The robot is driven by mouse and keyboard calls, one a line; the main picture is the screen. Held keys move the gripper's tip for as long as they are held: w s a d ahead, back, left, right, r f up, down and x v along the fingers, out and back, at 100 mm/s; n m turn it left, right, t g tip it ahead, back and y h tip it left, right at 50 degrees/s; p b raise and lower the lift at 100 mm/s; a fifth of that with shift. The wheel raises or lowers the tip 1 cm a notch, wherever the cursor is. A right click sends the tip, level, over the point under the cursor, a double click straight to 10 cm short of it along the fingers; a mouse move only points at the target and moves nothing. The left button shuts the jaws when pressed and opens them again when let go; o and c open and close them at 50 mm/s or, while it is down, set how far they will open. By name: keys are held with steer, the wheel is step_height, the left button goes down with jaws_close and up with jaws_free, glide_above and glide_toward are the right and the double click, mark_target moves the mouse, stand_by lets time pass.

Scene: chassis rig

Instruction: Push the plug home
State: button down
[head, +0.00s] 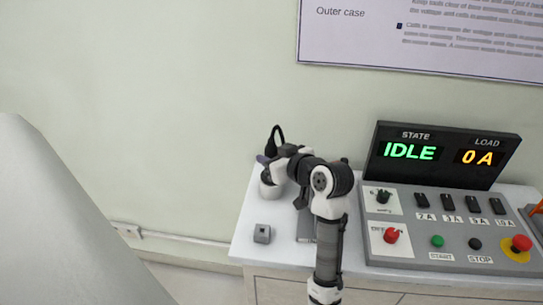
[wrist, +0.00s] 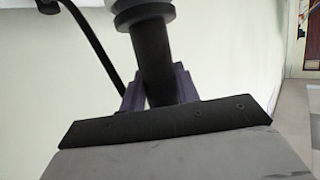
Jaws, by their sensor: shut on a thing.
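My gripper (head: 264,160) is over the left part of the bench in the head view, at the left end of my bent arm. In the wrist view its purple-grey fingers (wrist: 158,88) are shut on a dark round shaft, which looks like the plug (wrist: 153,62). The shaft runs up to a wider grey collar (wrist: 145,12) at the top edge. A black cable (wrist: 98,50) curves beside it, and a black loop (head: 276,138) stands above my gripper in the head view. The plug's far end is out of view, and I cannot tell which socket it faces.
A small grey block (head: 262,234) with a dark opening sits at the bench's front left. A white round object (head: 270,188) is below my gripper. The control panel (head: 440,258) stands right, with switches and buttons; its display (head: 440,153) reads IDLE, 0 A.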

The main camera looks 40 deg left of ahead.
steer(key=shift+f+b, duration=0.35)
steer(key=shift+f, duration=0.25)
steer(key=c, duration=0.9)
jaws_free()
steer(key=shift+r, duration=0.1)
steer(key=shift+c, duration=0.2)
